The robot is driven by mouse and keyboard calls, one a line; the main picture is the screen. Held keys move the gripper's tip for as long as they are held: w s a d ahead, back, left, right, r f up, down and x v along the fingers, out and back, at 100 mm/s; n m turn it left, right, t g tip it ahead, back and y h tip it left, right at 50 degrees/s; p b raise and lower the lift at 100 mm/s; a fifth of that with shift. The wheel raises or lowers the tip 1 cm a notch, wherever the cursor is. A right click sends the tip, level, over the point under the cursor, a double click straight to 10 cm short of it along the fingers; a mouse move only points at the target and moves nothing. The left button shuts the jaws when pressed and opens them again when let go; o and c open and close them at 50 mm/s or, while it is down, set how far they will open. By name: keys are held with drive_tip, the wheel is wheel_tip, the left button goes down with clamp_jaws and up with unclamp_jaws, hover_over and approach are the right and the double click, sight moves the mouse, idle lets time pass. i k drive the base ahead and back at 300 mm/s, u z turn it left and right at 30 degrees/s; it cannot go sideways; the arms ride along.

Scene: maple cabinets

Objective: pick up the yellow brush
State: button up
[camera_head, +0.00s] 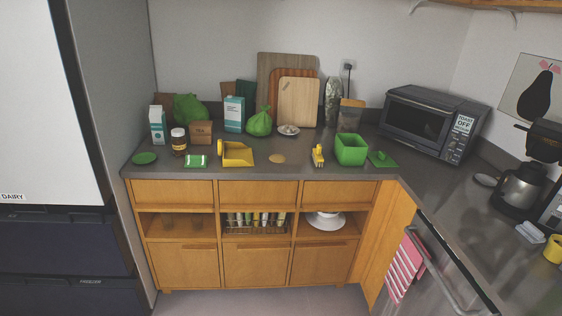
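A yellow dustpan (236,154) lies further left. My gripper does not show in this view.
Wooden cutting boards (298,103) lean on the back wall. A microwave (431,122) stands in the right corner. Maple cabinets (256,264) are below, with a fridge (50,110) at left. Floor (270,302) is clear in front.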

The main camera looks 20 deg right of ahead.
sight(318, 160)
drive_tip(key=i, duration=1.25)
drive_tip(key=z, duration=0.35)
drive_tip(key=i, duration=2.1)
drive_tip(key=z, duration=0.25)
